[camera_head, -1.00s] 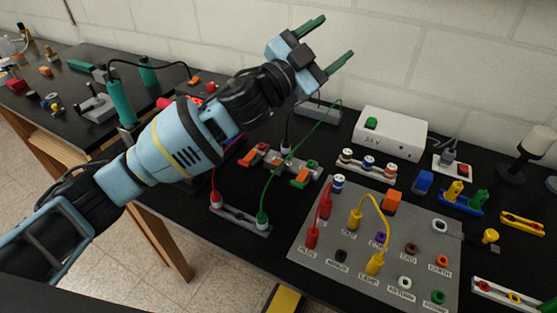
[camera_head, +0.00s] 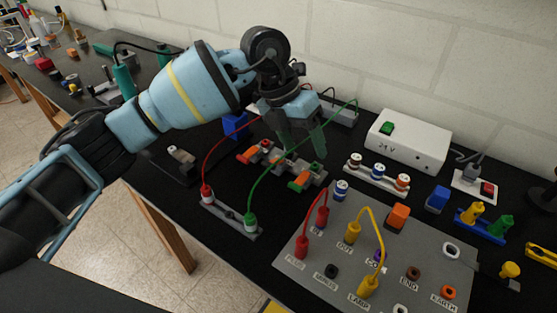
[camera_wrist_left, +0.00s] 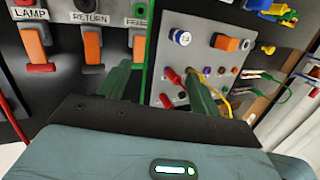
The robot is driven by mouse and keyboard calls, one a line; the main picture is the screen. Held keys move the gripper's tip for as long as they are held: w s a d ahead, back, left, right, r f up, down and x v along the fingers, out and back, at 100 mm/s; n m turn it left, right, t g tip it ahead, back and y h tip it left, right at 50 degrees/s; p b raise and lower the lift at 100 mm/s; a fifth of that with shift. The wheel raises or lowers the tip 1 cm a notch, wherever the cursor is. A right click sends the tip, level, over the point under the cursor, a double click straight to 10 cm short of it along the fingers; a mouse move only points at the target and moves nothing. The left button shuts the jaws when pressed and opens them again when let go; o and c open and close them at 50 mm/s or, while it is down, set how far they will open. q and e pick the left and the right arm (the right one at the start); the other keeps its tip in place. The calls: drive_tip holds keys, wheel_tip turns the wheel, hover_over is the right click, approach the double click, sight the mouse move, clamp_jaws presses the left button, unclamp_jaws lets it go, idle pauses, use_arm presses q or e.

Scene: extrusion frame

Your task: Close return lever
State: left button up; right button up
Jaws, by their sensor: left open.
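A grey block with orange levers (camera_head: 299,183) stands mid-table in the head view. In the left wrist view it carries the labels LAMP, RETURN and a partly hidden third one. The return lever (camera_wrist_left: 92,47) is the orange one under RETURN, between the lamp lever (camera_wrist_left: 36,46) and the third lever (camera_wrist_left: 139,47). My left gripper (camera_head: 305,147) points down over the block, open, with nothing between its green fingers. In the left wrist view the gripper (camera_wrist_left: 155,70) has one finger just below and right of the return lever; contact cannot be told. My right gripper is not in view.
A green cable (camera_head: 263,180) and a red cable (camera_head: 214,150) arch close to the levers. A grey panel (camera_head: 300,264) with plugs lies at front right. A white 24V box (camera_head: 420,143) stands behind, with a socket rack (camera_head: 376,180) before it.

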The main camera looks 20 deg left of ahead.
sight(271, 163)
use_arm(q)
drive_tip(key=a+y, duration=0.1)
drive_tip(key=a, duration=0.1)
drive_tip(key=w+a+y, duration=0.1)
drive_tip(key=a, duration=0.1)
drive_tip(key=a+y, duration=0.2)
drive_tip(key=shift+w+a+f+n, duration=0.1)
drive_tip(key=shift+w+f+n, duration=0.05)
drive_tip(key=shift+f+n, duration=0.15)
drive_tip(key=shift+a+r, duration=0.1)
drive_tip(key=shift+a, duration=0.3)
drive_tip(key=shift+f, duration=3.95)
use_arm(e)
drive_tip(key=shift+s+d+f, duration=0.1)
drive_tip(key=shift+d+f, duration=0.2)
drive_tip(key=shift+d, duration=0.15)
